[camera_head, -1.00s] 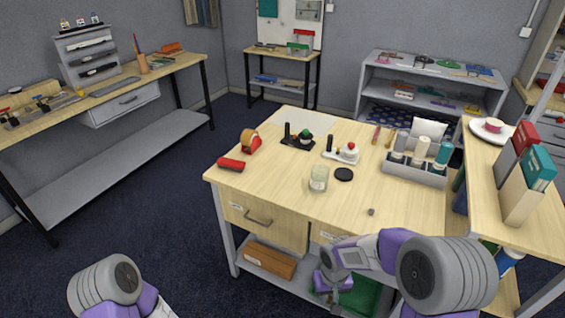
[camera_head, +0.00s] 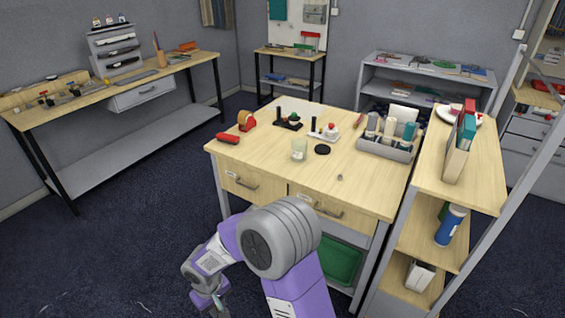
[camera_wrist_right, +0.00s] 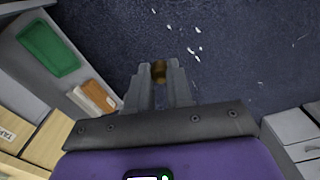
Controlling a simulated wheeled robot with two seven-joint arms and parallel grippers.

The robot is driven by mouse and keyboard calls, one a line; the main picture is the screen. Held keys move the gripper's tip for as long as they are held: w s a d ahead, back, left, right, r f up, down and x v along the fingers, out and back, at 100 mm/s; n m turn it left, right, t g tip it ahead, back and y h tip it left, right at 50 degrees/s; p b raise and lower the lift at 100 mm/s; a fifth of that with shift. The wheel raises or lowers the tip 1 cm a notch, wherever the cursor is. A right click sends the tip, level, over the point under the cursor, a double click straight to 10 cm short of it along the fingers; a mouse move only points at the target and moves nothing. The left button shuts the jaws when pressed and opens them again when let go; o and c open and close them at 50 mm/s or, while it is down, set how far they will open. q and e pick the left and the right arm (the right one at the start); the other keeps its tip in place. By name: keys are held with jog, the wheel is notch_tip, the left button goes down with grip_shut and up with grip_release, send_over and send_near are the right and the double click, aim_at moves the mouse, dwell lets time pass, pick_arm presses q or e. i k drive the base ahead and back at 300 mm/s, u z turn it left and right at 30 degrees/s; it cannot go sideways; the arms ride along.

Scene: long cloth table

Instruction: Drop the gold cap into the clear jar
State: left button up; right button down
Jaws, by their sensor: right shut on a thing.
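The clear jar (camera_head: 299,148) stands upright on the wooden table (camera_head: 270,172), near its front middle in the head view. My right gripper (camera_wrist_right: 158,76) is shut on a small brown-gold cylinder, the gold cap (camera_wrist_right: 158,70), held between its fingertips over the dark floor. In the head view my right gripper (camera_head: 209,301) hangs low in front of the table, well below and left of the jar. The cap cannot be made out there. My left gripper is not in view.
A black disc (camera_head: 322,149) lies right of the jar, and a small grey piece (camera_head: 340,177) lies near the front edge. A tape dispenser (camera_head: 246,120), a red item (camera_head: 228,138) and a grey caddy (camera_head: 388,148) also sit on the table. A shelf unit (camera_head: 447,180) adjoins its right side.

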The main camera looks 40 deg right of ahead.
aim_at(303, 158)
jog(key=u, duration=0.1)
jog(key=i, duration=1.3)
jog(key=z, duration=1.15)
jog(key=i, duration=0.8)
jog(key=z, duration=0.9)
